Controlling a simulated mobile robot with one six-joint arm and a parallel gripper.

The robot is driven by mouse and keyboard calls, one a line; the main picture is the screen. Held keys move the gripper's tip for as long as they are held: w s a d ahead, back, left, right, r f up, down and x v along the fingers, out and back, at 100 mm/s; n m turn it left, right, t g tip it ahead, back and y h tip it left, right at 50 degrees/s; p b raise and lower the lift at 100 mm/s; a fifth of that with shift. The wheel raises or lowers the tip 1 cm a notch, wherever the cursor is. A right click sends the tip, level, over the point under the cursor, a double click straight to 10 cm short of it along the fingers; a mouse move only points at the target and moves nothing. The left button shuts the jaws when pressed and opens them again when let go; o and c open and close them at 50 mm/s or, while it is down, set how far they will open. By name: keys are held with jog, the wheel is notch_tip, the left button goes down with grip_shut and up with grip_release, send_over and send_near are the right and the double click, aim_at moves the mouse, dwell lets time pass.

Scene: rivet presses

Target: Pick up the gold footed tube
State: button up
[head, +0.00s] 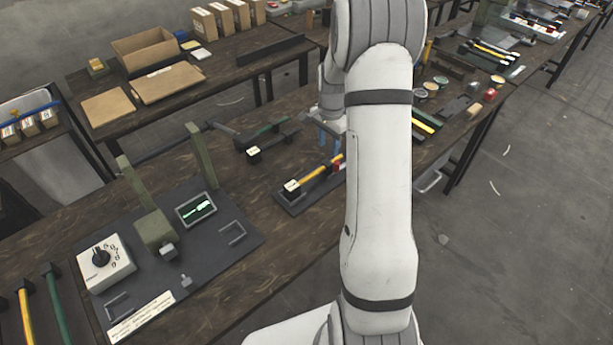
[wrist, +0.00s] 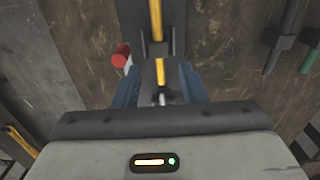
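A gold tube with dark feet (head: 316,176) lies on a dark tray (head: 288,208) on the bench, partly hidden behind my arm in the head view. In the wrist view the gold tube (wrist: 156,20) runs from the top edge down between my fingers, with a dark bracket across it. My gripper (head: 328,138) shows blue fingers above the bench near the tube's far end. In the wrist view my gripper (wrist: 161,88) is open, one finger on each side of the tube, with gaps between. I cannot tell its height over the tube.
A red-capped cylinder (wrist: 121,58) stands just left of the tube in the wrist view. A green tube (head: 270,133) lies behind on the bench. A press station (head: 155,232) with a screen is at left. Bare wood lies between.

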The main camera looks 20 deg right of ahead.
aim_at(329, 161)
jog(key=f, duration=0.2)
jog(key=f+p, duration=0.1)
jog(key=f, duration=0.2)
jog(key=f+p, duration=0.1)
jog(key=f, duration=0.2)
jog(key=shift+d+f, duration=0.1)
jog(key=shift+d, duration=0.25)
grip_shut()
